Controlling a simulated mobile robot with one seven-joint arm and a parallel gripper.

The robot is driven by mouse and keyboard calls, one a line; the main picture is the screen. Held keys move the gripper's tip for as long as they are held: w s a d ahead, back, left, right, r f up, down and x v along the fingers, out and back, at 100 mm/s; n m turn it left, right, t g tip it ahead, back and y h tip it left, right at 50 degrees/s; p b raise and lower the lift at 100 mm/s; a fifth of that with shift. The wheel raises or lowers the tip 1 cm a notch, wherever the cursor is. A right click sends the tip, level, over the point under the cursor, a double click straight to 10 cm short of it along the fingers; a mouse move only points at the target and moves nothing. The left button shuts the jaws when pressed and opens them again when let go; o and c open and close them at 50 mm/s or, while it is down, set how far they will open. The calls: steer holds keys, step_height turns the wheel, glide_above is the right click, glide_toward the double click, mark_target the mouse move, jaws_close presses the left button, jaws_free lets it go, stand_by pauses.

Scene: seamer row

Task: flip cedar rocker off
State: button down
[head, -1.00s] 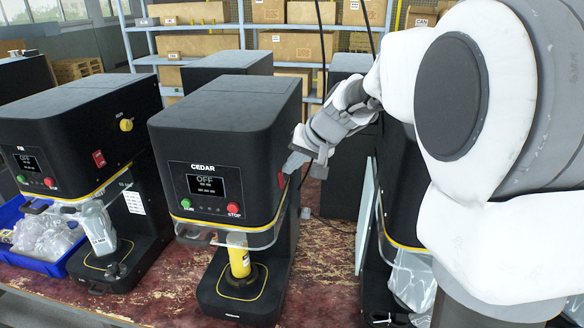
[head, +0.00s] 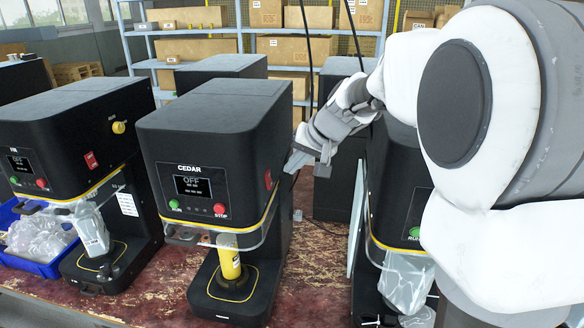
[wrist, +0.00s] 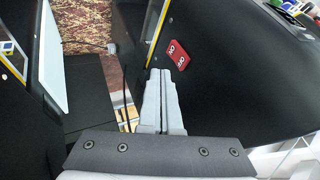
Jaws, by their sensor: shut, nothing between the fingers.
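The CEDAR machine (head: 215,125) is a black seamer in the middle of the head view. Its screen (head: 193,187) reads OFF. Its red rocker (head: 268,180) sits on the right side wall. In the wrist view the rocker (wrist: 178,56) shows ON and OFF lettering; which half is pressed in, I cannot tell. My gripper (head: 290,165) is shut and empty, to the right of the rocker in the head view. In the wrist view my gripper (wrist: 162,75) points toward the side wall, with its tips just below and left of the rocker, apart from it in the picture.
A yellow can (head: 229,258) stands on CEDAR's pedestal behind a clear guard. Another black seamer (head: 75,130) stands at left, with its own red rocker (head: 91,160). A third machine (head: 400,190) stands close at right, partly behind my arm. Shelves with boxes (head: 290,50) are behind.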

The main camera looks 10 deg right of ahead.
steer(key=a+r+v, duration=0.1)
steer(key=v, duration=0.9)
steer(key=shift+w+a, duration=0.3)
steer(key=shift+w, duration=0.05)
steer(key=shift+s, duration=0.1)
